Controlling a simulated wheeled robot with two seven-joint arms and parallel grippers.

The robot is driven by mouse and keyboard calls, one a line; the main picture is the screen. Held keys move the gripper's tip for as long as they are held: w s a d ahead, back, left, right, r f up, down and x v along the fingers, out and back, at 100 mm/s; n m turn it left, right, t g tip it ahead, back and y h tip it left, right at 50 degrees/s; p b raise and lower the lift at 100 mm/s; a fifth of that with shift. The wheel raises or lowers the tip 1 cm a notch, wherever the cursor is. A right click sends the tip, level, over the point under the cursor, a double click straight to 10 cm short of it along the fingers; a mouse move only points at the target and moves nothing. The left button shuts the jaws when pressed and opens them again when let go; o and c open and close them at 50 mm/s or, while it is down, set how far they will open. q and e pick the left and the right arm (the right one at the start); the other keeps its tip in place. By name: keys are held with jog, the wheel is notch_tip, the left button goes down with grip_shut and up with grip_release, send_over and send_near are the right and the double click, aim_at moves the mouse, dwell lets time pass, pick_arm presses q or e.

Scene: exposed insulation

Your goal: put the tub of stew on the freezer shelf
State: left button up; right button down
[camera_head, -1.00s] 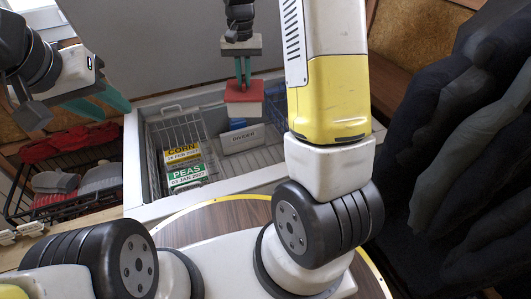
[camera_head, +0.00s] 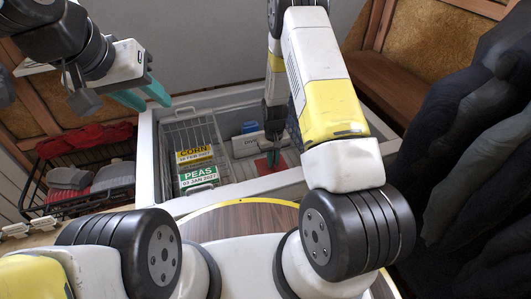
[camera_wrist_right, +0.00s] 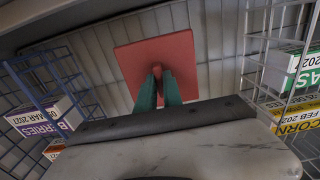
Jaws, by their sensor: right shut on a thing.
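My right gripper (camera_head: 273,148) is shut on the handle of the red lid (camera_head: 264,166) of the tub of stew, inside the open freezer. In the right wrist view the teal fingertips (camera_wrist_right: 160,78) pinch a small knob at the middle of the square red lid (camera_wrist_right: 150,50). The lid hides the tub body, so I cannot tell whether it touches the slatted freezer shelf (camera_wrist_right: 205,45) below. The shelf also shows in the head view (camera_head: 238,171). My left gripper (camera_head: 143,97) is open and empty, left of the freezer.
A wire basket with a corn box (camera_head: 194,155) and a peas box (camera_head: 198,176) stands left of the tub. A berries box (camera_wrist_right: 45,117) sits in another wire basket. The freezer rim (camera_head: 145,160) surrounds them.

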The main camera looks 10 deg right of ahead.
aim_at(273, 172)
jog(key=shift+f, duration=3.35)
jog(key=shift+f, duration=0.1)
jog(key=c, duration=1.5)
grip_release()
